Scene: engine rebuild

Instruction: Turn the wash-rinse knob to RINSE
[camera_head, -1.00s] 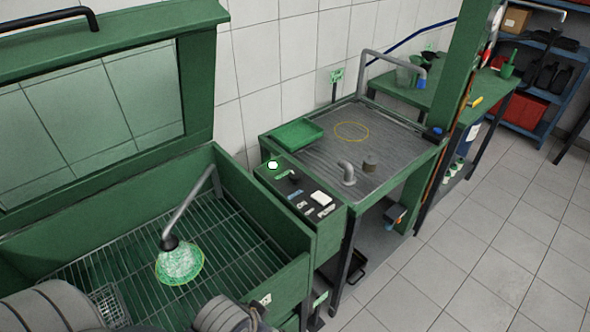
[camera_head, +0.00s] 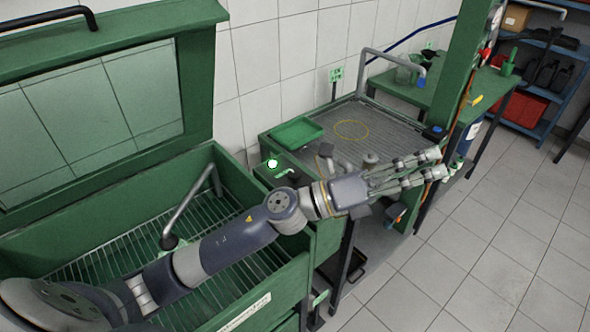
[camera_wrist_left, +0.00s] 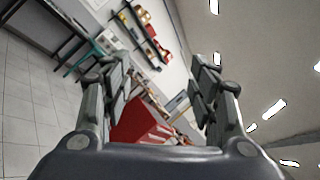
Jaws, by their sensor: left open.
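The control panel (camera_head: 264,176) sits on the green washer's right end. My left gripper (camera_head: 437,163) is open and empty, beyond the panel to the right, above the front edge of the draining table. In the left wrist view its fingers (camera_wrist_left: 158,68) are spread apart with nothing between them. My right gripper is not in view.
The wash basin's grate (camera_head: 95,262) and its bent spout (camera_head: 190,212) lie under and beside my left arm. The draining table (camera_head: 385,130) holds a green tray (camera_head: 297,132). A green post (camera_head: 462,70) stands right of it. The tiled floor (camera_head: 500,240) is clear.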

